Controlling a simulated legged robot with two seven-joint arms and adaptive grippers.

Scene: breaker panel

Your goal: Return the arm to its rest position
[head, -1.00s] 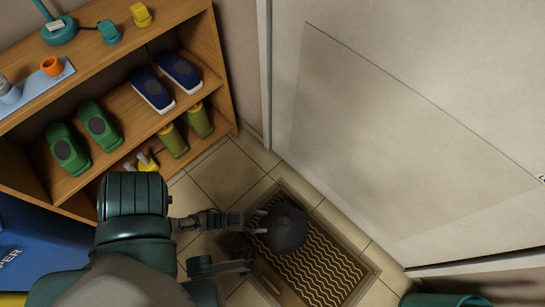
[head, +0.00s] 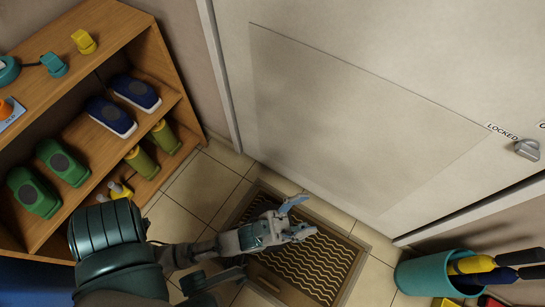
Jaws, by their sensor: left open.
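My left arm (head: 120,250) comes in from the lower left and reaches toward the middle of the head view. My left gripper (head: 298,218) is at its end, above the patterned doormat (head: 325,268). Its fingers are spread apart, pointing right, with nothing seen between them. The gripper hides part of the mat. The gap between gripper and mat is hard to judge. My right gripper is out of view.
A wooden shelf (head: 160,65) with bottles and shoe-like items stands at left. A pale door (head: 340,110) with a metal latch (head: 527,149) beside a "LOCKED" label is behind. A teal bin (head: 425,275) with handled tools is at lower right. Tiled floor lies between.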

